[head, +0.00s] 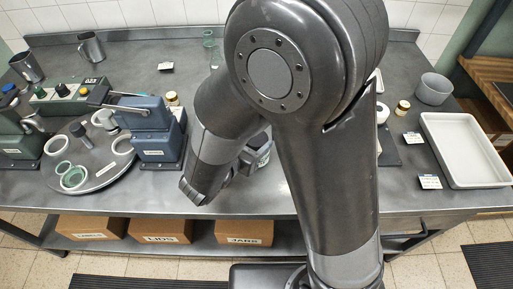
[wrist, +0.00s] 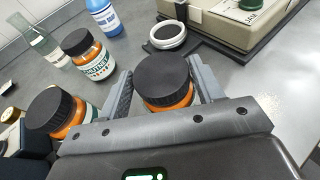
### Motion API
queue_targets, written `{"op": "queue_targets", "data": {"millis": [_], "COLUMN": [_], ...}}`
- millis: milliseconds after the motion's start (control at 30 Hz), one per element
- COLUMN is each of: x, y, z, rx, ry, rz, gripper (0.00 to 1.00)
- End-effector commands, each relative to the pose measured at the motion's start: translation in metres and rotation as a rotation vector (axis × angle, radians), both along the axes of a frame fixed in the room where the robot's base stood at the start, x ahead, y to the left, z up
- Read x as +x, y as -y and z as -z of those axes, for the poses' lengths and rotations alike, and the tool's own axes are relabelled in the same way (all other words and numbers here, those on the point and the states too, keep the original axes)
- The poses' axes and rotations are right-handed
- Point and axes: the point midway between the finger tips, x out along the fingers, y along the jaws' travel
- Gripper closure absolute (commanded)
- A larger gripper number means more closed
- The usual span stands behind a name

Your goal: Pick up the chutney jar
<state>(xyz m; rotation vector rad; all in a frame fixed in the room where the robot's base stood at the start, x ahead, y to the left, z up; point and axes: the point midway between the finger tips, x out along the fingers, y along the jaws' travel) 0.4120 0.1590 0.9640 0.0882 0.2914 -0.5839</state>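In the wrist view, an orange jar with a black lid (wrist: 165,88) stands between the two fingers of my gripper (wrist: 158,70). The fingers are close on both sides of it, and I cannot tell whether they press on it. Its label is hidden from this angle. A second orange jar with a black lid (wrist: 90,56) stands farther back at the left, and its label appears to read chutney. A third such jar (wrist: 60,113) stands at the left, beside my gripper. In the head view my arm hides most of this area.
In the wrist view, a blue bottle (wrist: 103,17), a clear glass (wrist: 45,45) and a pale machine (wrist: 235,25) stand farther back. In the head view, a turntable (head: 115,180) with rings and a blue machine (head: 155,135) are at left. A white tray (head: 465,150) is at right.

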Motion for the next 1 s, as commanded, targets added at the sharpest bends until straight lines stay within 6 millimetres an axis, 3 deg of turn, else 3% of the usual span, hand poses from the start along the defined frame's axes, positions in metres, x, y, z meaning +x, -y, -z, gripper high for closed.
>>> {"op": "queue_targets", "data": {"millis": [700, 1000], "x": [-0.0001, 0.0002], "y": [-0.0002, -0.0002], "z": [-0.0002, -0.0007], "rx": [0.0, 0.0], "ry": [0.0, 0.002], "rz": [0.0, 0.0], "gripper": [0.98, 1.0]}}
